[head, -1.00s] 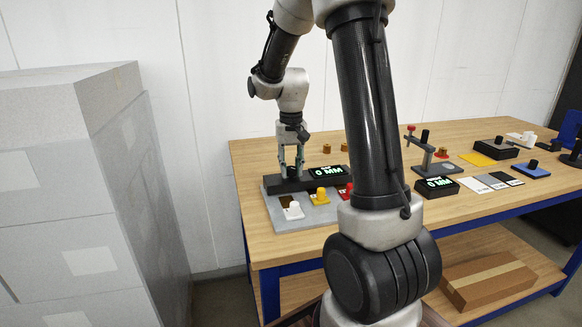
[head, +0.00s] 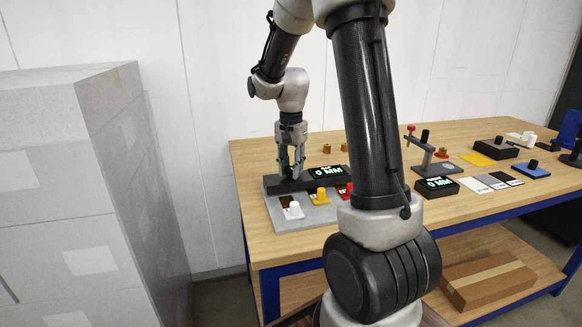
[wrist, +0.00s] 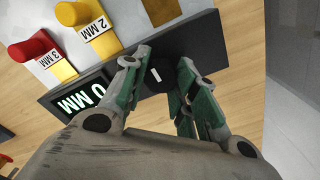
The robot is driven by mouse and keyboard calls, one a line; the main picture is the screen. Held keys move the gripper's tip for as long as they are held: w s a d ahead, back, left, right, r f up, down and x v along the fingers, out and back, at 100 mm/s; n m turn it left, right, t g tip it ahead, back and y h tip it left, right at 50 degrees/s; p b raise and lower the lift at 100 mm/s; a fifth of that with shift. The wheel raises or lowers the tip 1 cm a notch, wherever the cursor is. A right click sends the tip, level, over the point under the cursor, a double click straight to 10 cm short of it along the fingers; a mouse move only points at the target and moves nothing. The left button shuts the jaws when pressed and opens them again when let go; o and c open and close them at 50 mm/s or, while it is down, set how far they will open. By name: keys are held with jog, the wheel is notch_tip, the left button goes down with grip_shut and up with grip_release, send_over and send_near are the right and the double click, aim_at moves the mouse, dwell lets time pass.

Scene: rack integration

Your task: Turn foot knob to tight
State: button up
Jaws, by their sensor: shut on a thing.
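The dark foot knob (wrist: 156,74) with a short white mark on top sits between my fingers in the wrist view. It stands on a long dark block (wrist: 207,38), which also shows in the head view (head: 272,184). My gripper (wrist: 160,72) points down and is shut on the knob, with a green-padded finger on either side. In the head view my gripper (head: 290,170) is at the block's left part, and its fingers mostly hide the knob. A display (wrist: 80,99) beside the knob reads 0 MM; the head view shows it too (head: 328,172).
White (head: 293,210), yellow (head: 320,196) and red pegs stand on the grey plate (head: 305,215) in front of the block. Labels read 2 MM and 3 MM on two. Grey stacked boxes (head: 60,180) rise left of the wooden table (head: 470,205). Other fixtures stand farther right.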

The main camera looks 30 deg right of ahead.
aim_at(291, 168)
dwell(0.4)
jog(key=o, duration=1)
notch_tip(291, 168, up, 12)
jog(key=shift+r, duration=0.1)
jog(key=s+a+n+t, duration=0.1)
jog(key=s+n, duration=0.3)
jog(key=s, duration=0.4)
jog(key=s+a+n+t, duration=0.1)
jog(key=s+a+n, duration=0.1)
jog(key=s, duration=0.5)
jog(key=s+a+r+n+t, duration=0.1)
jog(key=s+a+n+t, duration=0.1)
jog(key=s+n, duration=0.3)
jog(key=shift+s+a+n, duration=0.15)
jog(key=shift+s+n, duration=0.15)
jog(key=shift+s, duration=1.5)
